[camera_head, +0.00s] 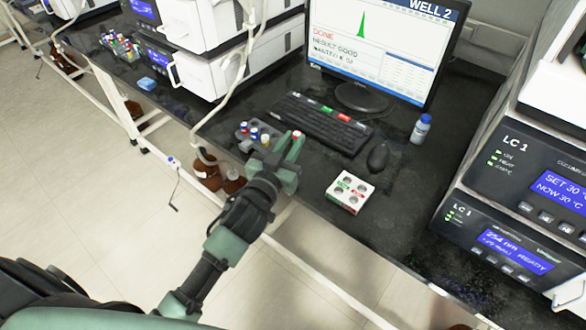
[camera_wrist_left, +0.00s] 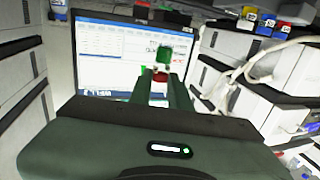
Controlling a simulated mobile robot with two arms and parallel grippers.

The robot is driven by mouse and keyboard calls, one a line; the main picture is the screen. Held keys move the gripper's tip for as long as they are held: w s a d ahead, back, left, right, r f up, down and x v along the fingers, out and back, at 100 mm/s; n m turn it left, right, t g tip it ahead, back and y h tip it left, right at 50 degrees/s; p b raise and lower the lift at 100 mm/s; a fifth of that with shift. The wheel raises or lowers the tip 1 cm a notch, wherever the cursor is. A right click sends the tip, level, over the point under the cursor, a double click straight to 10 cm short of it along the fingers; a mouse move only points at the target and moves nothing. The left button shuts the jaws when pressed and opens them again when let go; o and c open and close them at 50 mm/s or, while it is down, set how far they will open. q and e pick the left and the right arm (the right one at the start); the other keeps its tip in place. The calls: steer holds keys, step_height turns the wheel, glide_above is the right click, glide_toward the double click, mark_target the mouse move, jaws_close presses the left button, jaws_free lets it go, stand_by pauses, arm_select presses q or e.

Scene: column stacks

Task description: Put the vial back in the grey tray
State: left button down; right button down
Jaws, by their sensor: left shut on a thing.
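In the left wrist view a red part of the vial (camera_wrist_left: 160,76) shows between the green fingers of the gripper (camera_wrist_left: 161,88). The vial's body is mostly hidden by the fingers. My right gripper is not in view.
A white holder (camera_head: 350,192) with round wells and red and green marks stands on the bench to the right. A keyboard (camera_head: 318,123), a mouse (camera_head: 378,157), a blue-capped bottle (camera_head: 420,129) and a monitor (camera_head: 390,45) are behind. Instrument stacks flank both sides.

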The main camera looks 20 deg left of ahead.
arm_select(q)
step_height(320, 180, down, 4)
steer(key=shift+f+b, duration=0.25)
steer(key=shift+b, duration=0.05)
steer(key=shift+f+b, duration=0.55)
steer(key=shift+f, duration=1.65)
steer(key=shift+f, duration=0.15)
steer(key=c, duration=1.3)
jaws_free()
